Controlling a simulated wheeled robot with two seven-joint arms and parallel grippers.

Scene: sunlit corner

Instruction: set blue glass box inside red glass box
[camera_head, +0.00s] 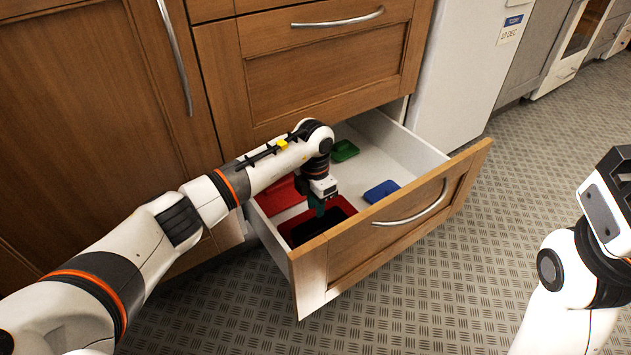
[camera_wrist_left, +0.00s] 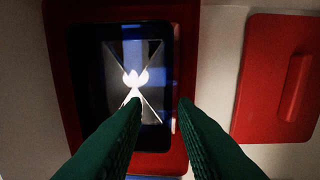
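The red glass box (camera_head: 344,204) stands in the open drawer, toward its front left. The wrist view shows its red rim (camera_wrist_left: 66,100) around a dark glassy inner box with blue glints (camera_wrist_left: 120,75), apparently the blue glass box inside it. Whether this inner box rests on the bottom is unclear. My left gripper (camera_head: 318,212) points down over the red box; its green fingers (camera_wrist_left: 160,102) are apart, near the inner box's right side. I see nothing clamped between them. My right wrist shows at the right edge, but its fingers cannot be made out.
A red lid (camera_wrist_left: 283,75) lies beside the red box. A green lid-like piece (camera_head: 344,151) lies at the drawer's back and a blue one (camera_head: 382,191) near its front. The drawer front (camera_head: 395,232) and side walls bound the space. The drawer's middle is clear.

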